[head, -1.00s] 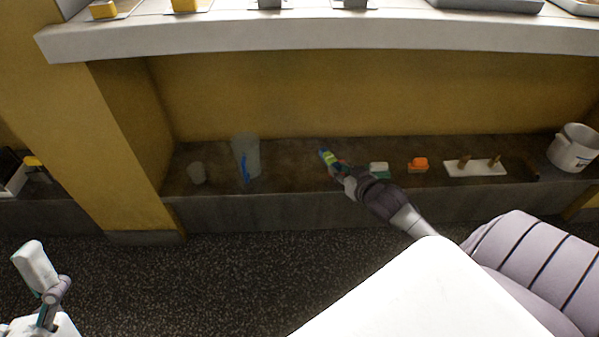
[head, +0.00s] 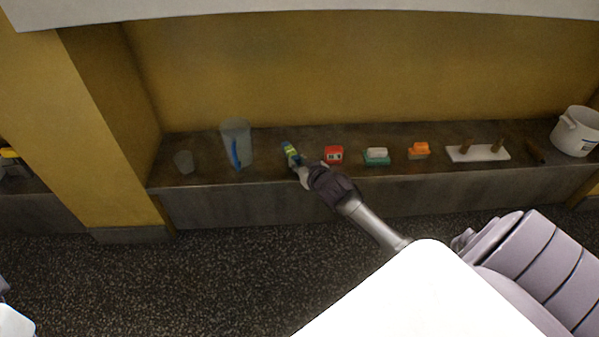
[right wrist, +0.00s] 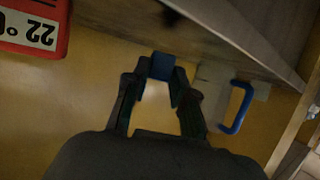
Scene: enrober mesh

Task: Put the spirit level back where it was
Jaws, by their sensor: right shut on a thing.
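The spirit level (head: 289,152) is a small yellow-green bar with blue on it. It is held at the end of my right arm, over the low ledge (head: 205,178), between the jug and the red device. My right gripper (head: 298,164) is shut on it. In the right wrist view a blue end of the level (right wrist: 162,67) shows between the fingertips (right wrist: 161,82); the rest of it is hidden there. I cannot tell whether the level touches the ledge. My left gripper is out of view.
Left of the level stand a clear jug (head: 237,141) with a blue handle and a small cup (head: 184,161). To the right are a red device (head: 333,155), a green-white brush (head: 376,156), an orange brush (head: 419,150), a white board (head: 477,153) and a white pot (head: 575,132).

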